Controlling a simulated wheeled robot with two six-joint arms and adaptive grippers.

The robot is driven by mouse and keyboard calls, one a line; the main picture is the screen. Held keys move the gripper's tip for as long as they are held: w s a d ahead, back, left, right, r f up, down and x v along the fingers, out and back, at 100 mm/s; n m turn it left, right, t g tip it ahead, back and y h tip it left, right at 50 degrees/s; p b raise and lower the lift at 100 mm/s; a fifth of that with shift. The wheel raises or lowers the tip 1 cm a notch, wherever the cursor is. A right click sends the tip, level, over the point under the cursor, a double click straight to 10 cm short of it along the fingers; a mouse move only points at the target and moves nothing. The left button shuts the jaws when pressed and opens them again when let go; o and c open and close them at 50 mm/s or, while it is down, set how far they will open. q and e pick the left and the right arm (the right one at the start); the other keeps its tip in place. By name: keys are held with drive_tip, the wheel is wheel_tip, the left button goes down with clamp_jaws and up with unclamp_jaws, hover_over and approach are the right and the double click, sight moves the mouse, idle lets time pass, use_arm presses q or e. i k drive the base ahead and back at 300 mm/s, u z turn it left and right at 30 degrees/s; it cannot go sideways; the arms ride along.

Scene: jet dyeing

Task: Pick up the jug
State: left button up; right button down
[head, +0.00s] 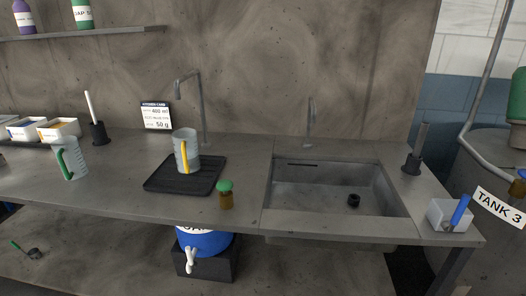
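A clear jug with a yellow handle (189,150) stands upright on a black tray (160,183) left of the sink. A second clear jug with a green handle (73,158) stands on the counter at the left. Both look empty, though their insides are hard to make out. Neither of my grippers is in view, and nothing is touching either jug.
The grey counter (120,194) holds a green-topped brown bottle (226,196) beside the tray. A tap (203,110) rises behind the jug. A sink (325,192) lies to the right. A card (156,115) and a brush holder (98,131) stand at the back.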

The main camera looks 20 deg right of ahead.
sight(185, 140)
drive_tip(key=z, duration=0.7)
drive_tip(key=i, duration=0.45)
